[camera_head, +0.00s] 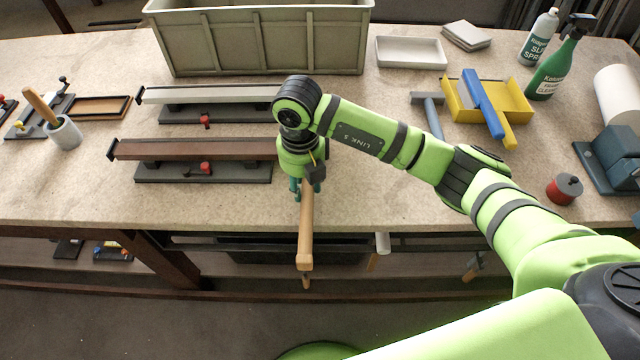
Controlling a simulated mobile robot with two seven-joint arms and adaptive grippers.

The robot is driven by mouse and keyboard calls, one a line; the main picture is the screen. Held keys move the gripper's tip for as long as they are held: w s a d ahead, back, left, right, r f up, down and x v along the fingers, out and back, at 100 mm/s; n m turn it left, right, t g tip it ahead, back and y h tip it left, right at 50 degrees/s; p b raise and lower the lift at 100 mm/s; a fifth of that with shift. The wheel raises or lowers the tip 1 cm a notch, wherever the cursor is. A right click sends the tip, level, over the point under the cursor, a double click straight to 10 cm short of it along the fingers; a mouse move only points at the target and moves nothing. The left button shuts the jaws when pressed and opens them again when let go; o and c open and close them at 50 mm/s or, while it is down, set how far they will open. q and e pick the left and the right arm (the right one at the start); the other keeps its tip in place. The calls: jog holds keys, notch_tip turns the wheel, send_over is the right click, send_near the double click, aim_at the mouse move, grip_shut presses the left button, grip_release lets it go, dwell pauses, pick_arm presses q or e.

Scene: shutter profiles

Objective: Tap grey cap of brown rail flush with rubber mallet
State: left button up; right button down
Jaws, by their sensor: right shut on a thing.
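The brown rail (200,149) lies level on a dark fixture (160,172) with a red clamp knob (206,168), left of my right gripper. A dark end piece (111,149) shows at its left end. Its right end runs up to my right wrist, and no grey cap can be made out there. My right gripper (307,188) is shut on the mallet's wooden handle (306,235), which points toward the table's front edge. The mallet's head is hidden behind the gripper and wrist. My left gripper is not in view.
A pale rail (210,94) lies in a similar fixture behind the brown one. A large grey crate (265,40) stands at the back. A grey-headed hammer (430,115), a yellow tray (485,100) and a red pot (564,190) are to the right. The front left tabletop is clear.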

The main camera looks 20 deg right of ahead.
jog(key=shift+a+r, duration=0.15)
jog(key=shift+a, duration=0.2)
jog(key=shift+s+d+r+p, duration=0.1)
jog(key=shift+s+d+p, duration=0.15)
jog(key=shift+d, duration=0.4)
jog(key=shift+s+d+r+p, duration=0.1)
jog(key=shift+s+d+p, duration=0.15)
jog(key=shift+d, duration=0.4)
jog(key=shift+d+f, duration=0.1)
jog(key=shift+d, duration=0.05)
jog(key=shift+w, duration=0.1)
jog(key=shift+w+a+f+b, duration=0.15)
jog(key=shift+a+b, duration=0.15)
jog(key=shift+a, duration=0.3)
jog(key=shift+w+a+b, duration=0.1)
jog(key=shift+a+b, duration=0.15)
jog(key=shift+a, duration=0.3)
jog(key=shift+w+a, duration=0.15)
jog(key=shift+a, duration=0.15)
jog(key=shift+s+d, duration=0.2)
jog(key=shift+d, duration=0.6)
jog(key=shift+s+d, duration=0.2)
jog(key=shift+d, duration=0.55)
